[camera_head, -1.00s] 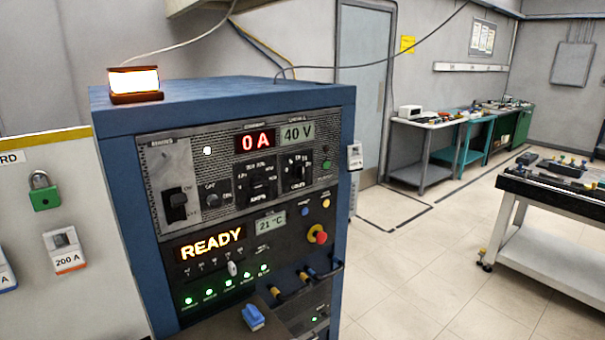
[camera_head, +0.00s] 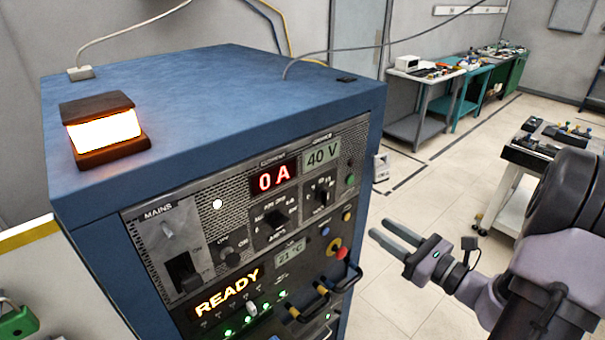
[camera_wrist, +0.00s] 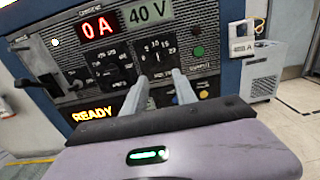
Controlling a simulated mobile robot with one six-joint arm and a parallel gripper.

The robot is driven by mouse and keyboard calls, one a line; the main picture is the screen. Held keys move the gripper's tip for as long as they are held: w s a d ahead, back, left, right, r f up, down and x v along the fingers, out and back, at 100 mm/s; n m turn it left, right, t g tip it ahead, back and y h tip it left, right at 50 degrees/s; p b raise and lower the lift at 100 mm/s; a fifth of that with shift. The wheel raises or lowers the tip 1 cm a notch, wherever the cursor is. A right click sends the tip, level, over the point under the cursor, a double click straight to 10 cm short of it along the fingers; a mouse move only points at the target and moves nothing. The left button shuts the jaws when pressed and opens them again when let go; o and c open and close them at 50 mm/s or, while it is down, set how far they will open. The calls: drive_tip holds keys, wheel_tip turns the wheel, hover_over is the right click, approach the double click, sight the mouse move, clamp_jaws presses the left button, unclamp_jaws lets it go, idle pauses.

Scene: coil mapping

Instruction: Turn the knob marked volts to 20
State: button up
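The volts knob (camera_head: 321,195) is a small dark knob on a black dial plate, below the grey-green display (camera_head: 322,154) reading 40 V. In the wrist view the same dial (camera_wrist: 157,50) carries several white numbers, and the knob lies just beyond my fingertips. Its exact pointer setting is too small to tell. My gripper (camera_head: 378,227) is open and empty, to the right of the blue cabinet's front and apart from it in the head view. In the wrist view my two fingers (camera_wrist: 160,76) point at the lower part of the dial.
Left of it is another knob (camera_head: 275,218) under the red 0 A display (camera_head: 274,178). A red emergency button (camera_head: 341,253) and protruding handles (camera_head: 306,303) sit lower down. A lit orange lamp (camera_head: 104,130) stands on the cabinet top (camera_head: 215,95).

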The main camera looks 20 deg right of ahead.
sight(328, 196)
drive_tip(key=x, duration=1.6)
drive_tip(key=shift+a, duration=0.35)
drive_tip(key=shift+s, duration=0.1)
drive_tip(key=shift+c, duration=0.4)
clamp_jaws()
